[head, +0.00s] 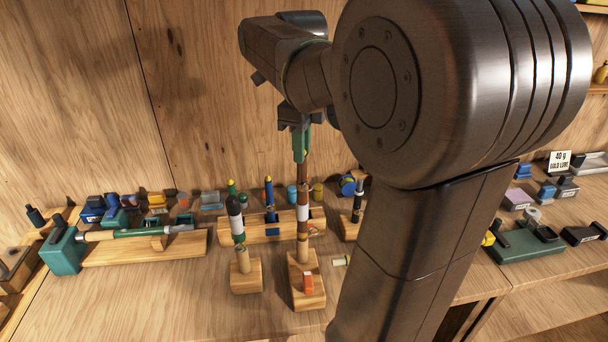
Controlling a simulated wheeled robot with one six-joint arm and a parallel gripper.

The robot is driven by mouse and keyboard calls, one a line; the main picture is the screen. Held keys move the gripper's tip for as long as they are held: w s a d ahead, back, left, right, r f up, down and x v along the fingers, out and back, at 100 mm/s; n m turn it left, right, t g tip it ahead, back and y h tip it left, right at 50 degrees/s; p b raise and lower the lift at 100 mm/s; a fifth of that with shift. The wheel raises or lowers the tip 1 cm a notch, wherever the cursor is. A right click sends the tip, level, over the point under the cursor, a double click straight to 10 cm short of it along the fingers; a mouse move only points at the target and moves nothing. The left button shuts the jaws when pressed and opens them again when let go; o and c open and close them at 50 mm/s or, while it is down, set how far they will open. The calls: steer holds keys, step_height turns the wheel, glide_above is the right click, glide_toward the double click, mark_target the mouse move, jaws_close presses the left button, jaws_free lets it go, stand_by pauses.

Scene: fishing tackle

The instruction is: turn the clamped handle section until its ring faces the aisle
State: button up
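A slim handle section (302,212) stands upright in a wooden clamp block (306,294) with an orange tab on its front. It is brown with a pale band in the middle and gold bands lower down. My gripper (301,150) points down at the section's top end, where green parts overlap it. I cannot tell whether the fingers touch it or are closed around it. I cannot make out the ring or which way it faces. A second upright handle section (237,220), dark, white and green, stands in its own wooden block (246,278) to the left.
A wooden rack (208,232) with a blue pen-like float (269,192) is close behind. A green-and-grey rod piece (135,233) lies on a wooden stand at left. Small tackle fills the back of the bench. My arm hides the right middle. The front left bench is clear.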

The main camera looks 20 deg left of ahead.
steer(key=shift+r+m+p, duration=0.1)
steer(key=shift+m+p, duration=0.45)
steer(key=shift+m, duration=0.45)
steer(key=shift+m+p, duration=0.75)
steer(key=shift+m, duration=1.15)
steer(key=o, duration=1.3)
step_height(320, 180, up, 3)
steer(key=p, duration=0.3)
steer(key=shift+r, duration=2.4)
